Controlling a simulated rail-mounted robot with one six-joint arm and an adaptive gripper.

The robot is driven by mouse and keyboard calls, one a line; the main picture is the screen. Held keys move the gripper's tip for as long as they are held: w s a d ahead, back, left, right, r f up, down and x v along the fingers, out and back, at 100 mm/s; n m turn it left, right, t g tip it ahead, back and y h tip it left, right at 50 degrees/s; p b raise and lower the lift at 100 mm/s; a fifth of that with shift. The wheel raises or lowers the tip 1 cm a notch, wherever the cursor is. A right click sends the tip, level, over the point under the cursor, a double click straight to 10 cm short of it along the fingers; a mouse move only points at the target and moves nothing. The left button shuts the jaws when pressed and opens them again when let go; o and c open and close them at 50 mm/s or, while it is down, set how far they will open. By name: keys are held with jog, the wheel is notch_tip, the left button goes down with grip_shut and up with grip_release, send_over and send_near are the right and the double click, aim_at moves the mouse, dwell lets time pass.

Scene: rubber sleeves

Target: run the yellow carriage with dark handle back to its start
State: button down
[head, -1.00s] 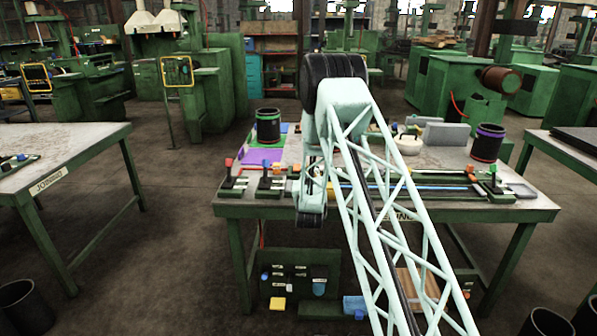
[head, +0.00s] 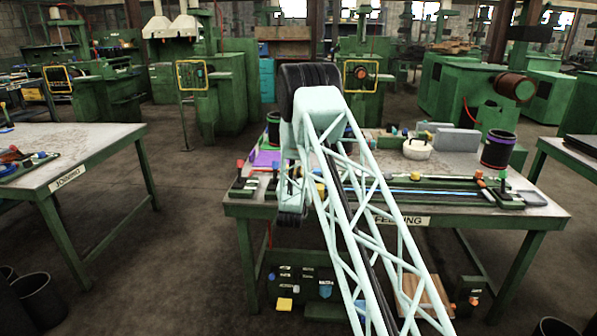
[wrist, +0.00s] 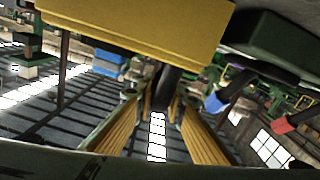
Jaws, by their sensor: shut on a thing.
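In the wrist view the yellow carriage (wrist: 135,28) fills the top of the picture as a large block. Its dark handle (wrist: 167,88) sticks out from it between the two ribbed ochre fingers of my gripper (wrist: 165,102). The fingers are shut on the handle. In the head view a small yellow patch, likely the carriage (head: 320,189), shows through my arm's lattice at the front of the bench, near the left part of a long track (head: 430,191) with a blue strip. My arm hides most of the carriage and the gripper there.
Levers with coloured knobs (head: 240,168) stand at the bench's front left, and a stop with an orange knob (head: 480,178) at the track's right end. A white lidded pot (head: 417,149), a grey block (head: 456,141) and a dark cup (head: 497,149) stand behind the track.

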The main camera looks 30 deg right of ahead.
jog(key=c, duration=2.7)
grip_release()
jog(key=shift+w+a, duration=0.1)
jog(key=shift+a, duration=0.1)
jog(key=v, duration=1.2)
jog(key=shift+d, duration=0.1)
